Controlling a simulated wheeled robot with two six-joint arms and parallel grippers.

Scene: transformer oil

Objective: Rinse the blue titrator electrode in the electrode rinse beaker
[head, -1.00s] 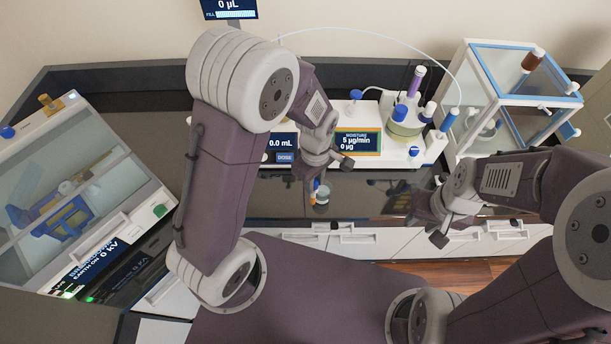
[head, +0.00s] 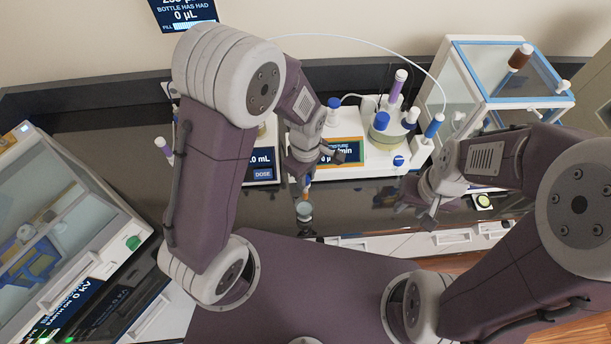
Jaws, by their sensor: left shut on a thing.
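The blue electrode (head: 308,183), with an orange lower end, hangs roughly upright from my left gripper (head: 307,170), which is shut on it. The small clear rinse beaker (head: 304,212) stands on the dark bench directly below. The electrode's lower end appears at the beaker's mouth; I cannot tell whether it is inside. The titrator (head: 372,155), a white unit with a screen and a glass vessel, stands behind, partly hidden by my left gripper. My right gripper (head: 418,212) looks open and empty, right of the beaker.
A glass-walled balance case (head: 510,75) stands at the back right. A tester with a clear lid (head: 60,230) fills the left side. A dosing unit (head: 263,165) is partly hidden behind my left arm. A small round dish (head: 484,202) lies on the right. White drawers (head: 370,244) line the front.

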